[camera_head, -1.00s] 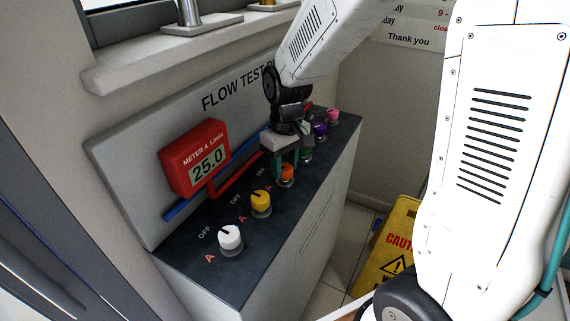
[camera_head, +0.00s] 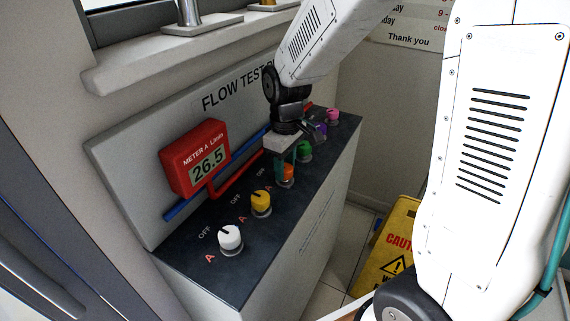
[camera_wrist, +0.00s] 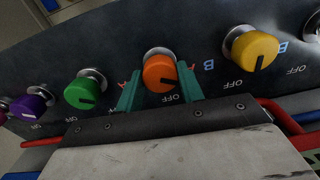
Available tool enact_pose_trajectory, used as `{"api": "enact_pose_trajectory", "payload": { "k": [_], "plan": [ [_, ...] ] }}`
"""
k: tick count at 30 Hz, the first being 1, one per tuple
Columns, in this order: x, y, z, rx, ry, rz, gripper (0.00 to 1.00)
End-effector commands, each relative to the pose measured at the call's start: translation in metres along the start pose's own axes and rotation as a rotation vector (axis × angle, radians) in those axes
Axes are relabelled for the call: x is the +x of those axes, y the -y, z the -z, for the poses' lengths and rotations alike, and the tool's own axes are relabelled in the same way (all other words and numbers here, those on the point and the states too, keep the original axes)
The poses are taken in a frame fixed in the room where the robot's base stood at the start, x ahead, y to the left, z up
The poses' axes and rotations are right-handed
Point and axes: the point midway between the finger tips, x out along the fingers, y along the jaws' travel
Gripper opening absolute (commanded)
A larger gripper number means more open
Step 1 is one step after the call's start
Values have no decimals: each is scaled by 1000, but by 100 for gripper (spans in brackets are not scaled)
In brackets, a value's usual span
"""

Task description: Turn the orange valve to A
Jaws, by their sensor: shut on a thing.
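The orange valve (camera_wrist: 160,75) is a round knob on a metal base. In the wrist view its dark pointer line points down, near the OFF label (camera_wrist: 168,98). A red A mark (camera_wrist: 135,77) is to its left, partly hidden by a finger, and a blue B (camera_wrist: 208,65) to its right. My gripper (camera_wrist: 159,87) is shut on the orange valve, one teal finger on each side. In the head view my gripper (camera_head: 285,162) reaches down over the orange valve (camera_head: 287,174), partly hiding it.
A yellow valve (camera_head: 261,202) and a green valve (camera_head: 304,151) flank it closely on the dark panel. White (camera_head: 230,238), purple (camera_head: 319,130) and pink (camera_head: 333,115) valves share the row. The red meter A (camera_head: 195,160) reads 26.5. A yellow caution sign (camera_head: 391,245) stands beyond.

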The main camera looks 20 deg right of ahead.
Motion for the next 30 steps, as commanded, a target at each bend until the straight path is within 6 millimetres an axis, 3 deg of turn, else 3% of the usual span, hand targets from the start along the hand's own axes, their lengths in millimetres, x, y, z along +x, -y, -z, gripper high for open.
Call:
{"api": "enact_pose_trajectory", "payload": {
  "k": [2, 3, 4, 5, 14, 24, 30],
  "plan": [
    [0, 0, 0, -1, 0, -1, 15],
    [0, 0, 0, -1, 0, -1, 49],
    [0, 0, 0, -1, 0, -1, 57],
    [0, 0, 0, -1, 0, -1, 59],
    [-2, 0, 0, 0, -1, -1, 59],
    [-54, -1, 1, 1, -5, -3, 59],
    [-75, -1, 0, 1, -2, -2, 59]
  ]
}}
